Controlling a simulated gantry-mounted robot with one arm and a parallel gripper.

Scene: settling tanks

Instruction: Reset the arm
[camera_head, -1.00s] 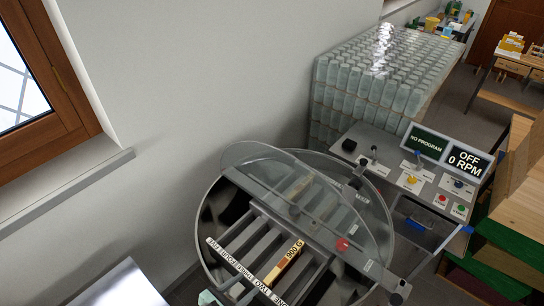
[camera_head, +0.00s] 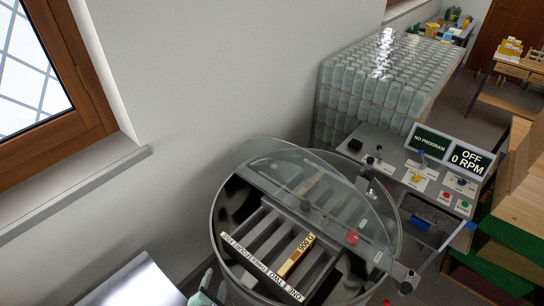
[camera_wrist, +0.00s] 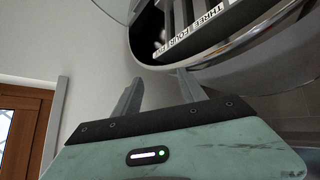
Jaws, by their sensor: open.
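My gripper (camera_wrist: 160,78) shows in the wrist view with its two grey fingers apart and nothing between them. Its pale green body with a lit white bar fills the bottom of that view. The fingers point toward the outside of a round metal drum (camera_wrist: 230,52), whose slotted inside is labelled with number words; I cannot tell the exact gap. In the head view, a small pale green piece, probably my gripper, shows at the bottom edge, left of the drum (camera_head: 222,270). The rest of my arm is not clearly seen.
The drum's clear lid (camera_head: 345,185) is tilted up. A bar marked 900 G (camera_head: 296,255) lies in one slot. A control panel (camera_head: 420,180) reads "NO PROGRAM" and "OFF 0 RPM". Stacked jars (camera_head: 370,90) stand behind. A wall with a window (camera_head: 85,95) is at left.

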